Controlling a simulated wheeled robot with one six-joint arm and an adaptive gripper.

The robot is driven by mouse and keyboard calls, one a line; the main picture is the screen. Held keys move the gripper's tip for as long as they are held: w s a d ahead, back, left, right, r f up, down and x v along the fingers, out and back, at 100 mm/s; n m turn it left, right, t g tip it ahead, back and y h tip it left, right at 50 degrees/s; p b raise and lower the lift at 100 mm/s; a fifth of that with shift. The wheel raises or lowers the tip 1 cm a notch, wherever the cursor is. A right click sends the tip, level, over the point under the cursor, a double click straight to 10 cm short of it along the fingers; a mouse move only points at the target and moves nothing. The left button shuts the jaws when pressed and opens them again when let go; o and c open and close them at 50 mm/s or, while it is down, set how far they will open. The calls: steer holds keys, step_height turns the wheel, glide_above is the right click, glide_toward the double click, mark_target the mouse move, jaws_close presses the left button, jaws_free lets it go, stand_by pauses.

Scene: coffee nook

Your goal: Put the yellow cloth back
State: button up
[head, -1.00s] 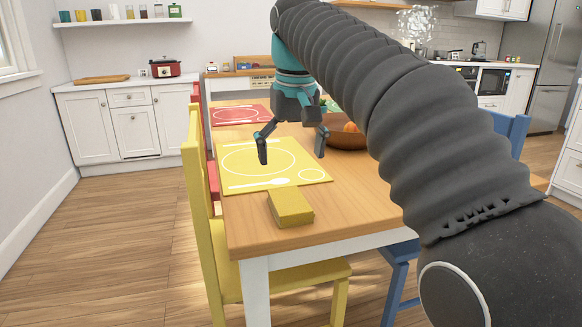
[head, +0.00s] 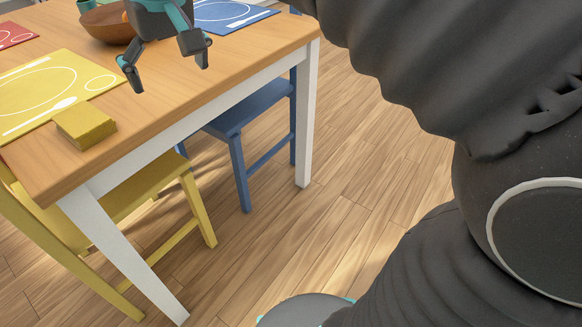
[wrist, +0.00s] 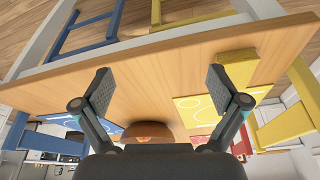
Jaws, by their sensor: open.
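The yellow cloth, a folded block-like piece (head: 86,125), lies on the wooden table near its front left corner, beside the near edge of the yellow placemat (head: 40,98).
The wooden table (head: 190,78) also bears a brown bowl (head: 105,24), a blue placemat (head: 228,14) and a red placemat (head: 14,36). A yellow chair (head: 150,185) and a blue chair (head: 235,120) stand at the table. The floor (head: 330,240) at the right is clear.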

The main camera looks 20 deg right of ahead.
steer(key=s+d+f+m+t, duration=0.1)
steer(key=s+d+f, duration=0.6)
steer(key=f, duration=0.2)
steer(key=s+d+f+m+t+h, duration=0.1)
steer(key=s+d+f+m, duration=0.1)
steer(key=s+d+f, duration=0.5)
step_height(320, 180, down, 3)
steer(key=shift+s+r+m, duration=0.15)
steer(key=shift+s+m, duration=0.15)
steer(key=shift+s, duration=0.25)
